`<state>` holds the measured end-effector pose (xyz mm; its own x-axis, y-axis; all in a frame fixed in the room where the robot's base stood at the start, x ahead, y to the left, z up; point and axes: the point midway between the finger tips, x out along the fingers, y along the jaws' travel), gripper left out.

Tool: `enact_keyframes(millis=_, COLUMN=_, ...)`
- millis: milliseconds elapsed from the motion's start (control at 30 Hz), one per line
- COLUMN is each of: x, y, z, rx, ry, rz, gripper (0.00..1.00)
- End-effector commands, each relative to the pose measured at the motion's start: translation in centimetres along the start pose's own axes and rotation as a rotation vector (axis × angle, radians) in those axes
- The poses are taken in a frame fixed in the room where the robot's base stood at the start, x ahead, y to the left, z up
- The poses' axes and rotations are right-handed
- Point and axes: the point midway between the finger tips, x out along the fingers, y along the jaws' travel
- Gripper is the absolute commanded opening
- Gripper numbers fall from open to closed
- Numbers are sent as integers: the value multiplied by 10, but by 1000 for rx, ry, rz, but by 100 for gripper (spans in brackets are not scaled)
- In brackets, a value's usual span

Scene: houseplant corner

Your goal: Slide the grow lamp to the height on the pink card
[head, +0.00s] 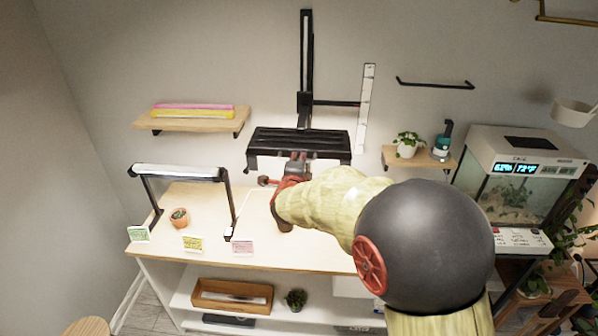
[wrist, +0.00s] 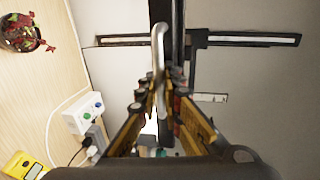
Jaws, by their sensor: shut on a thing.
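The grow lamp (head: 300,140) is a wide black bar on a vertical black wall rail (head: 307,50), near the rail's lower end. A thin black arm (head: 337,103) runs from the slider to a white marked scale (head: 366,108); its marks are too small to read. The pink card (head: 242,248) stands at the table's front edge, its writing unreadable. My gripper (head: 294,165) is at the front of the lamp, partly covering it. In the wrist view, my gripper (wrist: 160,88) is shut on a pale curved handle (wrist: 158,58).
Yellow (head: 193,244) and green (head: 138,234) cards stand along the front edge. Wall shelves flank the lamp at left (head: 190,122) and right (head: 425,162).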

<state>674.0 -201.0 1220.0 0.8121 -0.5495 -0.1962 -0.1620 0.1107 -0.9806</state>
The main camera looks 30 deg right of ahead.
Motion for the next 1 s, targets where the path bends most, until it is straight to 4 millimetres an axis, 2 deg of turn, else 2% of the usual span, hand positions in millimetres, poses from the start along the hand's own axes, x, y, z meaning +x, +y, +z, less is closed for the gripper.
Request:
enact_keyframes(millis=367, x=-1, y=2, z=0, rx=-4, ry=0, rz=12, gripper=0)
enact_keyframes(millis=400, x=-1, y=2, z=0, rx=-4, ry=0, rz=12, gripper=10)
enact_keyframes(millis=667, x=-1, y=2, z=0, rx=-4, ry=0, rz=11, gripper=24)
enact_keyframes(millis=1000, x=-4, y=1, z=0, rx=-3, ry=-1, rz=11, gripper=24)
